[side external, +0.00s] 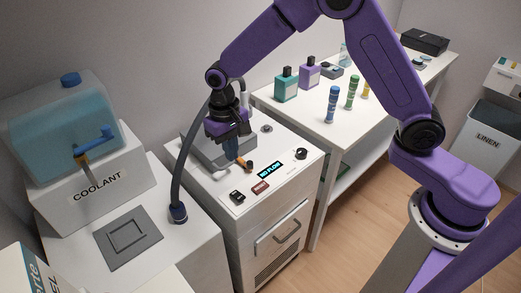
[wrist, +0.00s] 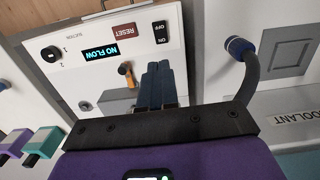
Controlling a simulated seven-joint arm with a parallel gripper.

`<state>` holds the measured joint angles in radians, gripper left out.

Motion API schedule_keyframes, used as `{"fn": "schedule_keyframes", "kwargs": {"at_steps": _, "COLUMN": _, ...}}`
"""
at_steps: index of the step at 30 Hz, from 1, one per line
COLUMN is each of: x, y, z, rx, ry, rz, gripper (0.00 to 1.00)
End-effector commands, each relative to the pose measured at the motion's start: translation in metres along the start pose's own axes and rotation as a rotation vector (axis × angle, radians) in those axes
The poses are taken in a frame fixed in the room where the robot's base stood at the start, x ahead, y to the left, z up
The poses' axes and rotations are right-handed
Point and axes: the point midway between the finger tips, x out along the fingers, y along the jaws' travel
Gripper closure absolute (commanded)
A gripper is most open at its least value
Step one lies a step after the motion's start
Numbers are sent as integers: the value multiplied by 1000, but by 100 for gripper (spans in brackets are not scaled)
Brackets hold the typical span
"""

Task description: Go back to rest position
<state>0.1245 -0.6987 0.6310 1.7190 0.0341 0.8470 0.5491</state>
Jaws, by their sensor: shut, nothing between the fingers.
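My gripper (side external: 238,160) hangs over the white console, pointing down, with its fingers together and nothing between them. In the wrist view its dark blue fingers (wrist: 156,85) lie side by side over the console panel. The white console (side external: 217,205) carries a lit NO FLOW display (side external: 270,170), a RESET label (side external: 260,187), a black switch (side external: 237,196) and a black knob (side external: 301,153). A small orange-brown part (wrist: 127,72) is close beside the fingertips in the wrist view; I cannot tell whether they touch.
A dark hose (side external: 177,165) curves down left of my gripper to the left cabinet. A COOLANT tank (side external: 65,125) with a blue-handled tap stands at left. Several bottles and vials stand on the shelf table (side external: 310,125) behind. A LINEN bin (side external: 490,140) is at far right.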

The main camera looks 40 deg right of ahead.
Motion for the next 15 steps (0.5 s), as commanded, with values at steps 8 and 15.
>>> {"fn": "schedule_keyframes", "kwargs": {"at_steps": 8, "x": -30, "y": 8, "z": 46, "rx": -171, "ry": 17, "rz": -1, "gripper": 100}}
{"fn": "schedule_keyframes", "kwargs": {"at_steps": 15, "x": -63, "y": 34, "z": 122, "rx": -437, "ry": 38, "rz": -1, "gripper": 100}}
